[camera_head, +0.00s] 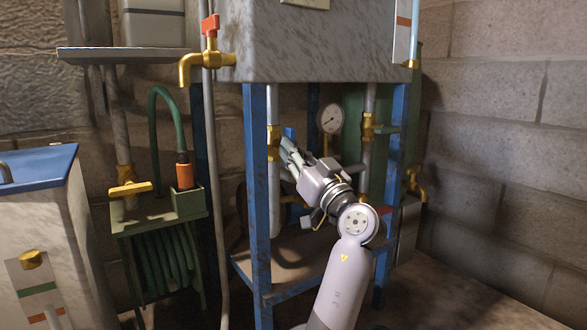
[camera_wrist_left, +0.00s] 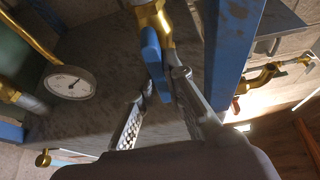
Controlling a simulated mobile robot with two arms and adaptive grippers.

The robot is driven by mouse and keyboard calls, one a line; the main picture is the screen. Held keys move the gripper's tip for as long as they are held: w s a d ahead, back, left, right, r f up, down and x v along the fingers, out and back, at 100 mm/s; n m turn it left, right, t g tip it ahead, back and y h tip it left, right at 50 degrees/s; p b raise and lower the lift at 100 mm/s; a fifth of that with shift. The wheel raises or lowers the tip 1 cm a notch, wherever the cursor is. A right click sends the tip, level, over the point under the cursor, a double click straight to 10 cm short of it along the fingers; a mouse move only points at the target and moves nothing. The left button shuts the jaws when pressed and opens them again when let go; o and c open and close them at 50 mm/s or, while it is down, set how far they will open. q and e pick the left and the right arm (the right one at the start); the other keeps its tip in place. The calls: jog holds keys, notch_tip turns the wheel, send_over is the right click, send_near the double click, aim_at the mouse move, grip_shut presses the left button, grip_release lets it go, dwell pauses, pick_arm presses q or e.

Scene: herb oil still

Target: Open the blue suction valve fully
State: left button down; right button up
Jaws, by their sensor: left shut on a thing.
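The blue suction valve handle (camera_wrist_left: 153,58) sits on a brass valve body (camera_wrist_left: 165,25) in the left wrist view. The handle looks roughly in line with the brass body there, but I cannot tell exactly how far it is turned. My left gripper (camera_wrist_left: 163,84) has its fingertips on either side of the handle's end and is shut on it. In the head view, my left gripper (camera_head: 287,150) reaches between the blue stand legs to the brass valve (camera_head: 274,143) on the vertical pipe. A bit of the blue handle (camera_head: 290,133) shows behind the fingers. My right gripper is not in view.
A blue stand leg (camera_head: 257,185) is close left of my gripper, another (camera_head: 392,180) to the right. A pressure gauge (camera_head: 331,118) hangs behind. A brass tap with an orange handle (camera_head: 211,26) is upper left. A green hose reel (camera_head: 165,262) stands at left.

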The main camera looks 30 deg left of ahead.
pick_arm(q)
jog(key=shift+f+n+b, duration=0.1)
jog(key=shift+n+b, duration=0.3)
jog(key=shift+n, duration=0.2)
jog(key=c, duration=1.7)
grip_release()
jog(key=shift+g, duration=0.4)
jog(key=shift+o, duration=0.2)
jog(key=shift+d, duration=0.1)
jog(key=v, duration=1.1)
jog(key=shift+s+d+f, duration=0.15)
jog(key=shift+d+f, duration=0.1)
jog(key=shift+d, duration=0.05)
